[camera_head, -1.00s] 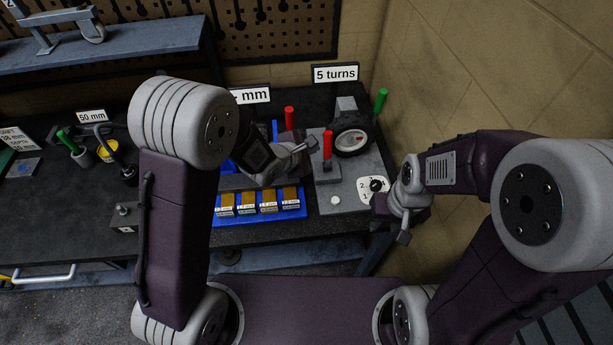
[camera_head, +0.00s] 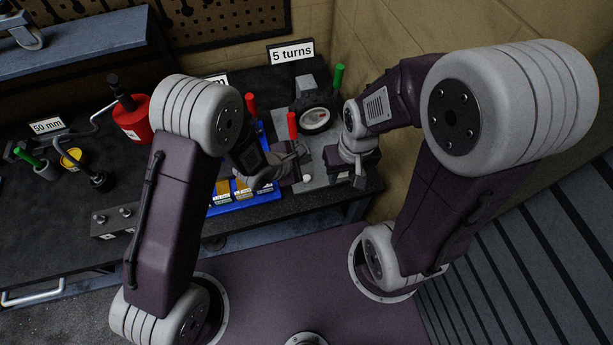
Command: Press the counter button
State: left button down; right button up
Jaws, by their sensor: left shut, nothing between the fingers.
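The counter's grey base plate (camera_head: 318,183) stands at the right end of the bench. A small pale round button (camera_head: 308,177) shows at its front edge; I take it for the counter button. My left gripper (camera_head: 302,152) is shut and empty above the left part of the plate, just behind the button in the picture and apart from it. My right gripper (camera_head: 358,178) is over the right end of the plate, right of the button. Its fingers are too small and dark to tell whether they are open. It hides the numbered dial.
A red-handled lever (camera_head: 292,126) and a round gauge (camera_head: 315,119) stand behind the grippers, with a green handle (camera_head: 338,77) further back. A blue tray (camera_head: 245,203) of blocks lies left. The wall (camera_head: 400,35) is close on the right.

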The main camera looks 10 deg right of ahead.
pick_arm(q)
jog(key=b, duration=0.7)
send_over(305, 179)
notch_tip(305, 179, down, 8)
jog(key=shift+r, duration=0.25)
jog(key=shift+f+b, duration=0.45)
jog(key=shift+f, duration=0.1)
jog(key=shift+s, duration=0.1)
dwell(0.7)
jog(key=shift+f, duration=0.4)
jog(key=shift+a+f+b, duration=0.1)
jog(key=shift+f+b, duration=0.4)
jog(key=shift+f, duration=0.05)
dwell(0.5)
dwell(0.3)
jog(key=shift+r+p, duration=0.95)
jog(key=shift+p, duration=0.05)
